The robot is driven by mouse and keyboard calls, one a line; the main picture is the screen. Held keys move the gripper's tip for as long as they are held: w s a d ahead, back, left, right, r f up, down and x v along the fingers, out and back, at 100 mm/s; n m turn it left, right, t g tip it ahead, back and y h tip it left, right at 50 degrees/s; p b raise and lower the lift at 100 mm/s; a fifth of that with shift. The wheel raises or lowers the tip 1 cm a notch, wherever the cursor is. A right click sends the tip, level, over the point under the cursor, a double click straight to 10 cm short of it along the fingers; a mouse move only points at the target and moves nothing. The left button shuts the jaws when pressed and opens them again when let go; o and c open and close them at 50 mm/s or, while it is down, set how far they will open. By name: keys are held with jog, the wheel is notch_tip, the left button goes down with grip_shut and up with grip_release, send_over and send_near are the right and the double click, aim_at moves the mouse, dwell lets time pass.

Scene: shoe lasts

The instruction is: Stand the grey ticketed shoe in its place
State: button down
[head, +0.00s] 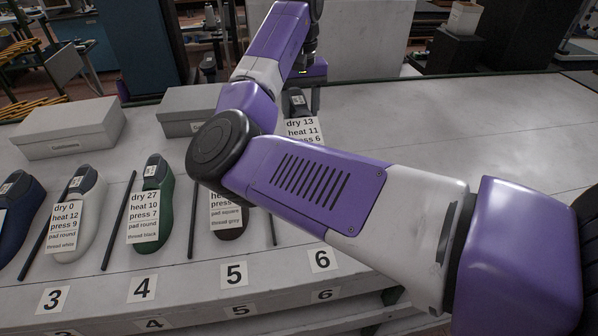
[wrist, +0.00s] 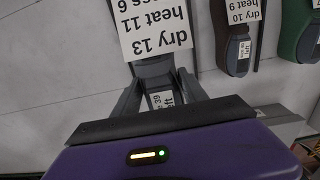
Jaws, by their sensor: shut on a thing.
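The grey shoe (head: 298,103) is beyond my arm in the head view, with a white ticket (head: 302,131) reading dry 13, heat 11, press 6. Its dark grey upper (wrist: 152,68) also shows in the wrist view, between the fingers. My gripper (wrist: 158,92) is shut on this shoe. I cannot tell whether the shoe touches the table. The number 6 label (head: 322,260) is on the table's front edge; my arm hides much of the space behind it.
A brown shoe (head: 230,228) stands behind number 5, a green shoe (head: 166,205) behind 4, and a white shoe (head: 92,185) behind 3. Dark rods (head: 119,220) separate the places. Two grey boxes (head: 70,128) sit at the back left. The table's right rear (head: 450,120) is clear.

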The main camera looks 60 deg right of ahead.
aim_at(301, 127)
notch_tip(301, 127, down, 16)
jog(key=shift+d+f+p, duration=0.1)
jog(key=shift+p, duration=0.75)
jog(key=c, duration=0.6)
grip_release()
jog(key=shift+f, duration=0.15)
notch_tip(301, 127, up, 12)
jog(key=shift+r+b, duration=0.1)
jog(key=shift+b, duration=0.9)
jog(key=shift+r, duration=0.1)
